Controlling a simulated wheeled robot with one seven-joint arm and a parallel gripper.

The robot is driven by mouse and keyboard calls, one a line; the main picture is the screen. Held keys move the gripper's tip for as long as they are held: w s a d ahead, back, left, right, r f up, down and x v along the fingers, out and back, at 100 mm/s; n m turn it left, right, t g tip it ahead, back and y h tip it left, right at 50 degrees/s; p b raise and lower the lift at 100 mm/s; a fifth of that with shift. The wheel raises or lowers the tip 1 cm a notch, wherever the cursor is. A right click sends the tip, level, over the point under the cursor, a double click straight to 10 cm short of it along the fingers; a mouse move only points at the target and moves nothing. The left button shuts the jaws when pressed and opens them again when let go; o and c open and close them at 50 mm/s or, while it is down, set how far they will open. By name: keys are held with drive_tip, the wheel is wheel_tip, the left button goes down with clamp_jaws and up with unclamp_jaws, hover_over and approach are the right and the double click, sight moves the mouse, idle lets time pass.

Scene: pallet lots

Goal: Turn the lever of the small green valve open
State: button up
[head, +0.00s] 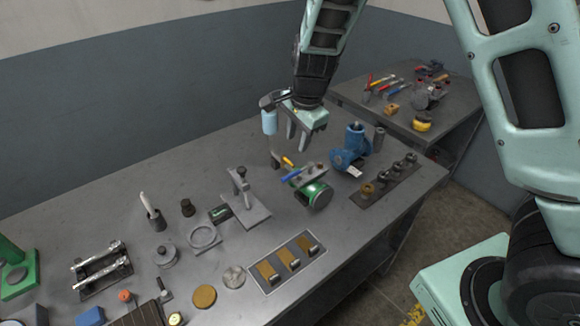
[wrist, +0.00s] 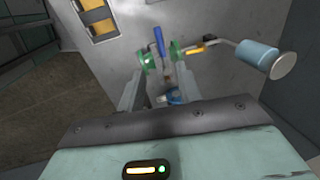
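The small green valve (head: 315,196) lies on the bench near its middle right, with a round grey face towards the front. A blue lever (head: 292,175) sticks out at its upper left. In the wrist view the green valve (wrist: 147,62) shows beyond my fingers, with the blue lever (wrist: 159,40) pointing up the picture. A yellow-handled piece (head: 288,161) stands just behind it. My gripper (head: 298,146) hangs above and behind the valve, fingers down, apart and empty. In the wrist view my gripper (wrist: 158,88) shows a gap between its fingers. Contact with the lever is not visible.
A blue pump-like body (head: 352,150) stands right of the valve, near a strip of several fittings (head: 386,182). A grey stand (head: 245,200) is to the left, a tray with yellow pieces (head: 262,286) in front. A light blue cylinder (head: 269,122) is beside my gripper.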

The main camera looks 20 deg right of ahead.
sight(290, 175)
drive_tip(key=f, duration=0.4)
drive_tip(key=w+f+p, duration=0.1)
drive_tip(key=f, duration=0.4)
drive_tip(key=w+f+p, duration=0.1)
drive_tip(key=f, duration=0.3)
drive_tip(key=shift+w+a+f, duration=0.2)
drive_tip(key=shift+w+a, duration=0.05)
drive_tip(key=shift+a, duration=0.15)
clamp_jaws()
